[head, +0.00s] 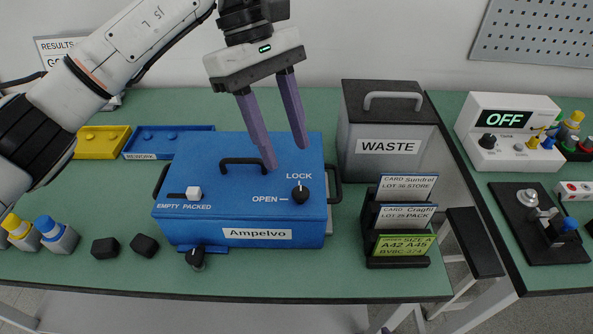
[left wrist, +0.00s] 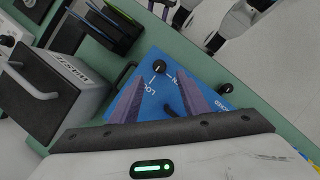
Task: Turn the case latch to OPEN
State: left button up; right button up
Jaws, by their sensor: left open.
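The blue case (head: 235,220), labelled Ampelvo, stands shut on the green table. Its latch is a black knob (head: 300,193) at the right of the lid, with LOCK printed behind it and OPEN to its left. The knob appears to point towards LOCK. My left gripper (head: 286,156) is open and empty, its purple fingers pointing down above the lid, behind and left of the knob and apart from it. In the left wrist view the knob (left wrist: 158,67) shows beyond the fingertips. My right gripper is not in view.
A black lid handle (head: 243,162) and a white slider (head: 193,193) marked EMPTY and PACKED are on the case. A grey WASTE bin (head: 388,130) and a card rack (head: 400,262) stand to the right. Yellow (head: 100,142) and blue (head: 168,140) trays lie behind left.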

aim_at(300, 190)
pick_arm(q)
jog(key=x, duration=0.7)
jog(key=shift+d+f+p, duration=0.1)
jog(key=shift+f+p, duration=0.05)
jog(key=shift+p, duration=0.25)
grip_shut()
